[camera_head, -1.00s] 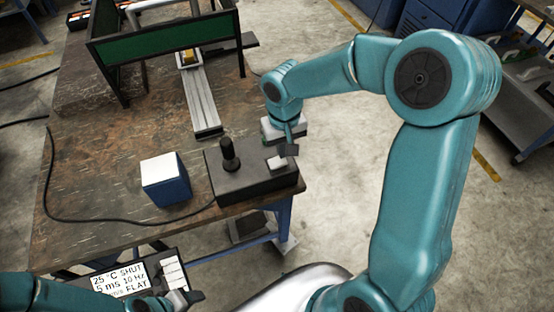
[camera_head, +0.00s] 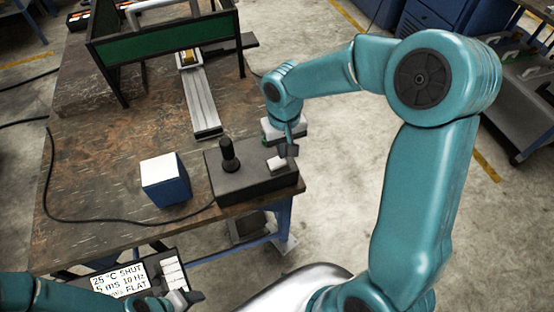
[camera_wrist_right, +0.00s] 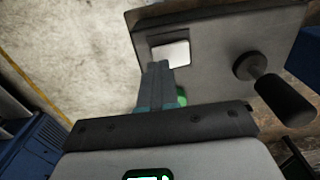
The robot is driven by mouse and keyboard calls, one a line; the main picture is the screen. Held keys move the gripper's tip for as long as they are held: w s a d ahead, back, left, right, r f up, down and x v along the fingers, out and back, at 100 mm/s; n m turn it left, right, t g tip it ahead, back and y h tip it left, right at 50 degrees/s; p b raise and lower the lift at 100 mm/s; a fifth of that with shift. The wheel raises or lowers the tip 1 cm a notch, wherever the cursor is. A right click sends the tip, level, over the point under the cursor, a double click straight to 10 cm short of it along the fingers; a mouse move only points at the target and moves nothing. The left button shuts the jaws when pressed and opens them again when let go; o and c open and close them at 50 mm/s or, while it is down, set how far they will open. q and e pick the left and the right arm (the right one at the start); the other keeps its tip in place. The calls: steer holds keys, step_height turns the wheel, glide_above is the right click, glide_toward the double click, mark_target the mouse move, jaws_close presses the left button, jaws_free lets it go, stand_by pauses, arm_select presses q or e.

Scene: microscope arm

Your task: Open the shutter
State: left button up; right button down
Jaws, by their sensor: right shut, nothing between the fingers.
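A dark control box (camera_head: 240,180) sits at the front right corner of the table, with an upright black joystick (camera_head: 229,155) and a white rocker or button (camera_head: 277,163) on its top. The right wrist view also shows the joystick (camera_wrist_right: 275,92) and the white button (camera_wrist_right: 173,55). My right gripper (camera_head: 289,152) is shut and empty, its tip beside the white button; contact cannot be told. A display (camera_head: 120,280) at the lower left reads SHUT among other settings. My left gripper (camera_head: 190,299) is near that display's panel; its jaws are too small to judge.
A blue box with a white top (camera_head: 165,180) stands left of the control box. A metal rail (camera_head: 200,100) runs back to a green-panelled frame (camera_head: 165,40). A black cable (camera_head: 110,221) lies along the table's front.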

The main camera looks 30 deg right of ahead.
steer(key=shift+f+b, duration=0.95)
steer(key=shift+f, duration=0.1)
stand_by(0.9)
steer(key=shift+r+p, duration=2.55)
steer(key=shift+r, duration=1.05)
steer(key=shift+f, duration=0.1)
